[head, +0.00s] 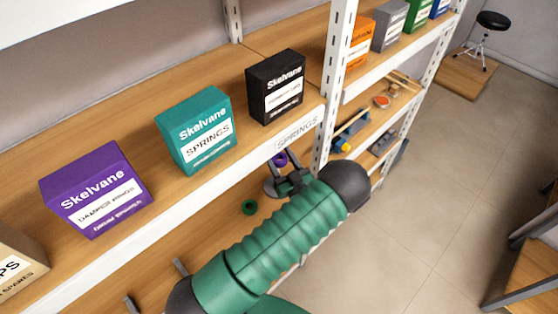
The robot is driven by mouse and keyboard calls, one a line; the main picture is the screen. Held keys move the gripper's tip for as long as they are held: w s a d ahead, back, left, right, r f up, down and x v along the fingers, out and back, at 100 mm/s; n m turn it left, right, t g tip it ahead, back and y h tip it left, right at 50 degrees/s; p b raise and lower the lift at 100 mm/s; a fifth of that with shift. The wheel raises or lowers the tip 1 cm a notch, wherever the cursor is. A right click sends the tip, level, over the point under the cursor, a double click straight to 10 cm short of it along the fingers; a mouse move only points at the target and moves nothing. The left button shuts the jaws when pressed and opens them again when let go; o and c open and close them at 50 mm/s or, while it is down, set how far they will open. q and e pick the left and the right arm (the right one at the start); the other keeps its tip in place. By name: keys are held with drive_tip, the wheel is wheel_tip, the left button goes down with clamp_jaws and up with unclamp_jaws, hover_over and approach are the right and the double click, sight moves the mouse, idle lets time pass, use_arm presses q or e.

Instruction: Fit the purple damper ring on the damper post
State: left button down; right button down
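A small purple ring (280,159) shows just under the upper shelf's front edge, at the tip of a dark gripper (288,178), which I take to be my right. The gripper's fingers look closed on the ring's near side, though they are small and partly hidden by my green arm. A grey round base (271,188) stands on the lower shelf beside the gripper; it may carry the damper post, but no post shows clearly. Two grey upright tips at the lower left may be my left gripper (155,285), spread apart and empty; its body is out of sight.
A green ring (249,207) lies on the lower shelf. On the upper shelf stand a purple damper rings box (98,190), a teal springs box (195,130) and a black box (276,87). A white shelf upright (335,80) rises right of the gripper. Open floor lies at right.

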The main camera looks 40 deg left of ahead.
sight(278, 164)
use_arm(q)
drive_tip(key=shift+f+b, duration=0.2)
drive_tip(key=shift+b, duration=0.1)
drive_tip(key=shift+m+t+b, duration=0.3)
drive_tip(key=shift+t, duration=0.2)
drive_tip(key=shift+a+m+t+y+b, duration=0.3)
drive_tip(key=shift+a+t+b, duration=0.2)
drive_tip(key=shift+t+b, duration=0.1)
drive_tip(key=shift+a+f+b, duration=0.25)
drive_tip(key=shift+f+b, duration=0.35)
drive_tip(key=shift+f, duration=0.1)
drive_tip(key=shift+f+b, duration=0.3)
drive_tip(key=shift+d+f+b, duration=0.25)
drive_tip(key=shift+f+b, duration=0.3)
drive_tip(key=shift+b, duration=0.05)
drive_tip(key=shift+d+f+b, duration=0.25)
drive_tip(key=shift+f+b, duration=0.25)
drive_tip(key=shift+b, duration=0.05)
drive_tip(key=f+b, duration=0.2)
drive_tip(key=f, duration=0.1)
drive_tip(key=shift+a+f+b, duration=0.1)
drive_tip(key=shift+a+b, duration=0.2)
drive_tip(key=shift+b, duration=0.1)
drive_tip(key=shift+d+f+b, duration=0.15)
drive_tip(key=shift+f+b, duration=1)
